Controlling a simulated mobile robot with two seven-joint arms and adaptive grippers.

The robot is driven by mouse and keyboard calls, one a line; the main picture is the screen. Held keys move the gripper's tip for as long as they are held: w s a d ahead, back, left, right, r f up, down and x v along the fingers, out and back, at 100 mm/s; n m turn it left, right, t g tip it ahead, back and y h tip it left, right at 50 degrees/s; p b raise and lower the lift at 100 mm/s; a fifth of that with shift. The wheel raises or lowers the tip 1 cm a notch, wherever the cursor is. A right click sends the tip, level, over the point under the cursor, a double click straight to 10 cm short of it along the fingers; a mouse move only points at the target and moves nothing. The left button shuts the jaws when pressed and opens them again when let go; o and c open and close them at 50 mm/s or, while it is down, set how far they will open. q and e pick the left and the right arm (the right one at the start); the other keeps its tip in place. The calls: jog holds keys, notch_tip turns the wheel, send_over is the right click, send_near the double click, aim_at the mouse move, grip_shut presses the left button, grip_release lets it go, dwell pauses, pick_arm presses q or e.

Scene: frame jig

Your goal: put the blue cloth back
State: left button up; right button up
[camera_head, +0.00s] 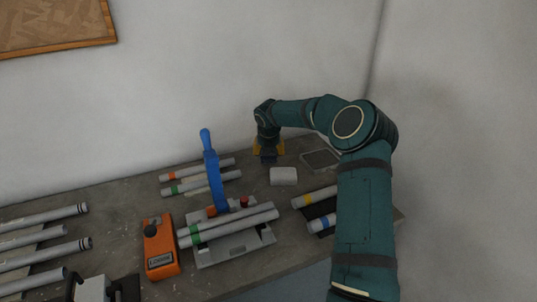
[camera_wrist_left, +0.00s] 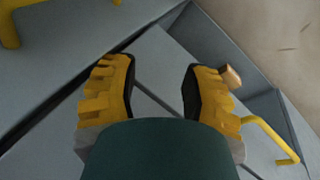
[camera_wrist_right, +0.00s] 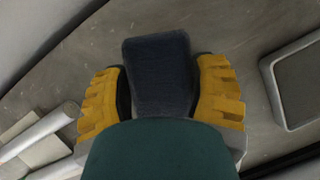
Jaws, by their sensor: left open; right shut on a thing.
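The blue cloth (camera_wrist_right: 158,70) is a dark blue, folded, block-like piece in the right wrist view. My right gripper (camera_wrist_right: 160,95) is shut on it, with a yellow finger on each side. In the head view my right gripper (camera_head: 268,149) is at the back of the bench, and a bit of the cloth (camera_head: 268,158) shows below it. I cannot tell whether the cloth touches the bench. My left gripper (camera_wrist_left: 160,85) is open and empty in the left wrist view, over grey panels with yellow handles; it is outside the head view.
A shallow grey tray with a dark inside (camera_head: 320,150) lies right of my right gripper. A white block (camera_head: 283,176) is just in front. Tubes lie on a jig with a blue lever (camera_head: 213,170), beside an orange device (camera_head: 160,247). The wall is close behind.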

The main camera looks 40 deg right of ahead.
jog(key=shift+f, duration=0.25)
jog(key=shift+f, duration=0.15)
jog(key=o, duration=1.1)
jog(key=shift+o, duration=0.2)
jog(key=p+v, duration=0.2)
jog(key=v, duration=1)
